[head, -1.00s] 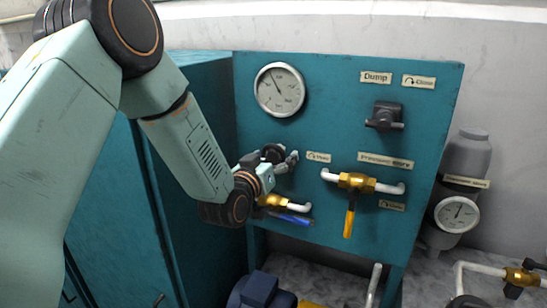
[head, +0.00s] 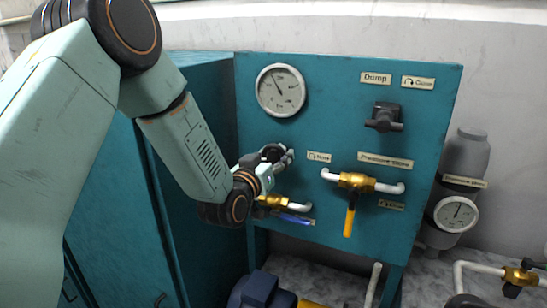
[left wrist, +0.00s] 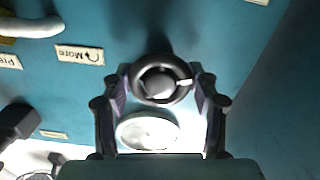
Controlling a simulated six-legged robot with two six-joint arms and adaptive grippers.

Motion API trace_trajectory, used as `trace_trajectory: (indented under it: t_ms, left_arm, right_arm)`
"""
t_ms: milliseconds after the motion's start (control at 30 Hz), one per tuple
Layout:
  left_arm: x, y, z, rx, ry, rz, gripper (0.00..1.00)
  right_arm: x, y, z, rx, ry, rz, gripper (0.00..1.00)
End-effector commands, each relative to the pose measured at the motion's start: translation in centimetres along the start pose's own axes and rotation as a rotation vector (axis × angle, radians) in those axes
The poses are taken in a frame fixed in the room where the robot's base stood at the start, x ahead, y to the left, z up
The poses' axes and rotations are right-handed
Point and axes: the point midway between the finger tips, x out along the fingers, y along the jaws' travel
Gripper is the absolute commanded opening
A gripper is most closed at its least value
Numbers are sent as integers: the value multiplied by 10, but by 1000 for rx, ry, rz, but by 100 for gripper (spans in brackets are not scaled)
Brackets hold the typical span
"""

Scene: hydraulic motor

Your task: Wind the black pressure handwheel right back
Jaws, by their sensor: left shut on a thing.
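The black pressure handwheel (left wrist: 160,80) is on the teal panel, a round rim with a grey hub and a small pale mark on its right side in the left wrist view. My left gripper (left wrist: 160,88) has one finger on each side of the rim and is shut on it. In the head view the left gripper (head: 281,160) is at the panel, left of the "More" label (head: 319,157), and largely hides the wheel. The round pressure gauge (head: 280,90) is above it, its needle pointing up and left. My right gripper is not in view.
A brass valve with a blue lever (head: 295,218) sits just below my left gripper. A brass valve with a yellow lever (head: 350,212) is to the right, under the black dump knob (head: 384,118). A grey cylinder with a gauge (head: 457,213) stands beyond the panel's right edge.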

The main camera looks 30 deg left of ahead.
Motion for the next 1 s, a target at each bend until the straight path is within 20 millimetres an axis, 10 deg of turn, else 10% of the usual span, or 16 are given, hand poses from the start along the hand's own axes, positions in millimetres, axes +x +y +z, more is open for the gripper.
trace_trajectory:
  t_ms: [1000]
  left_arm:
    - [1,-2,0,-673,10,-1,29]
  right_arm:
    - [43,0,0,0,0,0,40]
